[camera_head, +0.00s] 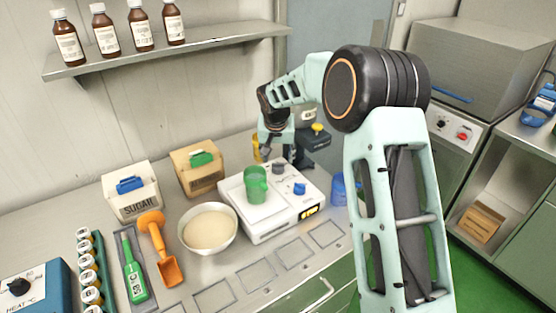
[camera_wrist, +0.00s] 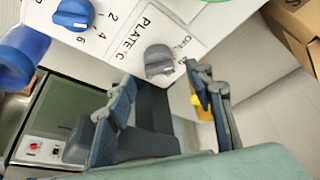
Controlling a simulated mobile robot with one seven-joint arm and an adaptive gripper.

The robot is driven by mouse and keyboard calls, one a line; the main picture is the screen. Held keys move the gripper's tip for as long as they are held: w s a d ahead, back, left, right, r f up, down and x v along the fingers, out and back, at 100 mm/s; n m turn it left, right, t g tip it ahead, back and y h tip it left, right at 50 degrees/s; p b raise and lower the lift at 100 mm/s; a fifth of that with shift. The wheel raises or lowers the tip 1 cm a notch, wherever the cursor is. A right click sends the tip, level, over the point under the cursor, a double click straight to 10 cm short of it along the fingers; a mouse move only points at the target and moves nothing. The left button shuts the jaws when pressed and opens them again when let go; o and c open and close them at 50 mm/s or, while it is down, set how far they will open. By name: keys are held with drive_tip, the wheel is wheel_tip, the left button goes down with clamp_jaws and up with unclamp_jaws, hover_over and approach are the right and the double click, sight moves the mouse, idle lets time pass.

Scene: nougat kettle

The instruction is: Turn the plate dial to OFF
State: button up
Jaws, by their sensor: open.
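The plate dial (camera_wrist: 158,61) is a grey knob on a white panel in the wrist view. "PLATE C" is printed on its left and "OFF" on its upper right. Which mark it points at is hard to tell. The dial also shows in the head view (camera_head: 278,167) on the white hot plate unit (camera_head: 259,232). My gripper (camera_wrist: 163,78) is open, its fingertips just below the dial on either side in the picture, and empty. Whether they touch it is unclear. In the head view my gripper (camera_head: 272,150) is at the unit's far side, partly hidden by the arm.
A blue dial (camera_head: 299,189) is near the plate dial. A green beaker (camera_head: 256,184) stands on the unit. A white bowl (camera_head: 208,244) is left of it and a blue cup (camera_head: 338,191) right. Boxes (camera_head: 196,168) stand behind. A bottle shelf (camera_head: 165,52) hangs above.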

sight(278, 163)
drive_tip(key=shift+x, duration=1.65)
drive_tip(key=shift+c, duration=0.5)
drive_tip(key=c, duration=1.1)
